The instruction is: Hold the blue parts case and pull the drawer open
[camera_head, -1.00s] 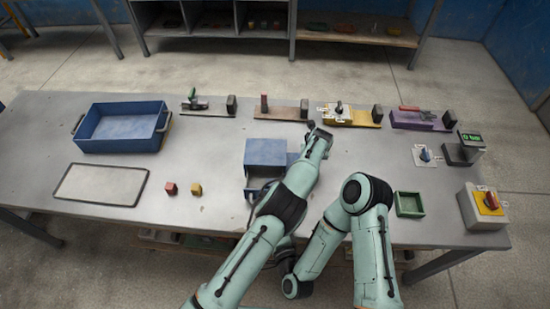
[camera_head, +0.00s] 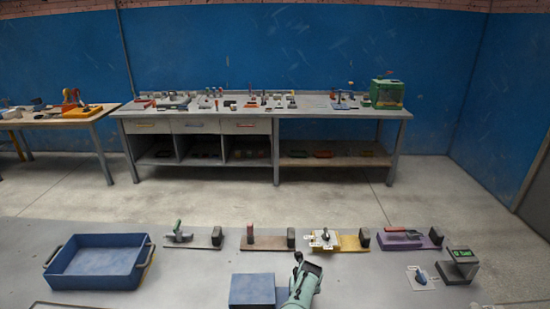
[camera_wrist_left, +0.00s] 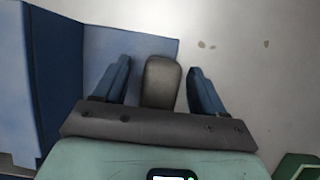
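The blue parts case (camera_head: 252,291) is at the bottom edge of the head view, cut off by the frame. Its drawer cannot be made out there. My left gripper's arm end (camera_head: 303,283) is just right of the case, with the fingers hidden. In the left wrist view, the case's blue walls (camera_wrist_left: 55,75) are at the left. My left gripper (camera_wrist_left: 160,82) has two dark blue fingers spread on both sides of a dark grey rounded block (camera_wrist_left: 162,82). Gaps show between block and fingers. I cannot tell whether that block is a handle. My right gripper is out of view.
A blue tray (camera_head: 55,275) stands left on the table. Several tool boards line the back, including a purple one (camera_head: 408,243). A device with a green display (camera_head: 460,265) is at the right. A workbench (camera_head: 262,113) stands across the floor.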

